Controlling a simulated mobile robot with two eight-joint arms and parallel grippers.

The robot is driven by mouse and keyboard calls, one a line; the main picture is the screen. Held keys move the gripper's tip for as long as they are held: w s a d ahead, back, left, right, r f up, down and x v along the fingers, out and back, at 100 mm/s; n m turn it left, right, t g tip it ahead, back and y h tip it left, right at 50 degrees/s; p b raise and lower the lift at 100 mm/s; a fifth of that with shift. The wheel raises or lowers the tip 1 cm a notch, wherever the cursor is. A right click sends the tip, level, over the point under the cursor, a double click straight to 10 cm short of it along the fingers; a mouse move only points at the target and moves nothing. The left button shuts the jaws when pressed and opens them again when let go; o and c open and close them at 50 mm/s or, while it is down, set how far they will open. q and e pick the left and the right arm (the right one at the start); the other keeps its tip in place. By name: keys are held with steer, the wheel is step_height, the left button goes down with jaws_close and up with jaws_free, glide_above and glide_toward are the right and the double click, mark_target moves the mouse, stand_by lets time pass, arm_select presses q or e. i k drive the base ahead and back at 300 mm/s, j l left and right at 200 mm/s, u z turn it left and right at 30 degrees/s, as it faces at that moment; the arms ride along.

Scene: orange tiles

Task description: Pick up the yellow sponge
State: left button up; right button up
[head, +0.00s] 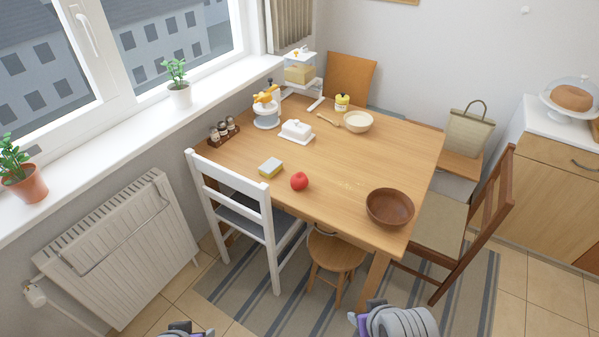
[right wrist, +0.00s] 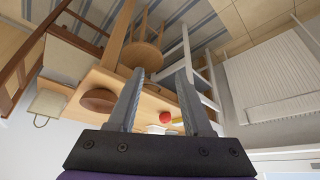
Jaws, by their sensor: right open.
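The yellow sponge (head: 270,167) lies on the wooden table (head: 330,184) near its left front edge; it has a grey side face. A red apple (head: 299,181) sits to its right. My right gripper (right wrist: 163,75) is open and empty in the right wrist view, with the table beyond its fingers. In the head view only parts of my arms show at the bottom edge, well short of the table, and no left fingertips are visible.
A white chair (head: 237,205) stands at the table's left front, close to the sponge. A wooden stool (head: 337,252) is under the front edge. A brown bowl (head: 390,207), a white butter dish (head: 296,130) and a cream bowl (head: 358,121) stand on the table. A brown chair (head: 470,220) is at the right.

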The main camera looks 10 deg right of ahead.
mark_target(271, 167)
steer(key=i+u, duration=0.25)
steer(key=i, duration=0.2)
steer(key=i+l+u, duration=0.2)
steer(key=i, duration=0.3)
steer(key=i+u, duration=0.25)
steer(key=i, duration=0.2)
